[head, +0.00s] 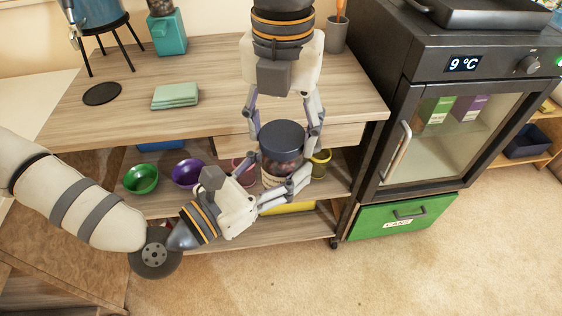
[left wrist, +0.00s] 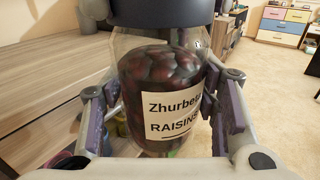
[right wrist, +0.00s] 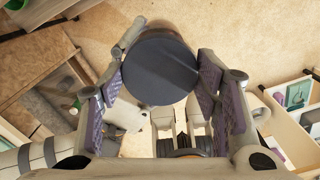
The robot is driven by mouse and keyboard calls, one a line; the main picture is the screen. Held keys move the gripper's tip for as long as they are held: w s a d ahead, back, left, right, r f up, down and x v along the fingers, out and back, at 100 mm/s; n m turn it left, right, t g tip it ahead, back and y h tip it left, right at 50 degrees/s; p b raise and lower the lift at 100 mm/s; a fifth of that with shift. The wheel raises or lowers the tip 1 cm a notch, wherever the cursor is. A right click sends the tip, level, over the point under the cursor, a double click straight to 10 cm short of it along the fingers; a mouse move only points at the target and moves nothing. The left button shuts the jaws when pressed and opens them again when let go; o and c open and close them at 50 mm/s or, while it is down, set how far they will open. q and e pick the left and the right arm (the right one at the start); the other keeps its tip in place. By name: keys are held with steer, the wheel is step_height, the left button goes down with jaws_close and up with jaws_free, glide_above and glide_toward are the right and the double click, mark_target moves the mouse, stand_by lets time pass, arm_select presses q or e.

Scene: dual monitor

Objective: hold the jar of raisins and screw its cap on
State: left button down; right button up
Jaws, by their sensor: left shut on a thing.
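The jar of raisins (head: 283,170) is clear glass with dark raisins and a white label, and stands upright in my left gripper (head: 272,180). In the left wrist view the jar (left wrist: 160,85) sits between the purple pads of the shut fingers. The dark cap (head: 282,136) sits on the jar's mouth; how tightly it is screwed cannot be seen. My right gripper (head: 283,122) points down from above, open, with one finger on each side of the cap. In the right wrist view the cap (right wrist: 160,68) shows between the pads, with small gaps beside it.
The wooden table (head: 210,65) lies behind the jar, carrying a green cloth stack (head: 175,96) and a black disc (head: 102,94). Green (head: 141,179) and purple (head: 187,173) bowls stand on the shelf below. A black fridge (head: 440,120) stands at right. The carpet in front is clear.

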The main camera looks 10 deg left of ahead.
steer(key=m, duration=1.5)
steer(key=shift+m, duration=0.3)
steer(key=m, duration=1.1)
steer(key=shift+f, duration=0.1)
steer(key=o, duration=1.3)
steer(key=shift+r, duration=2.4)
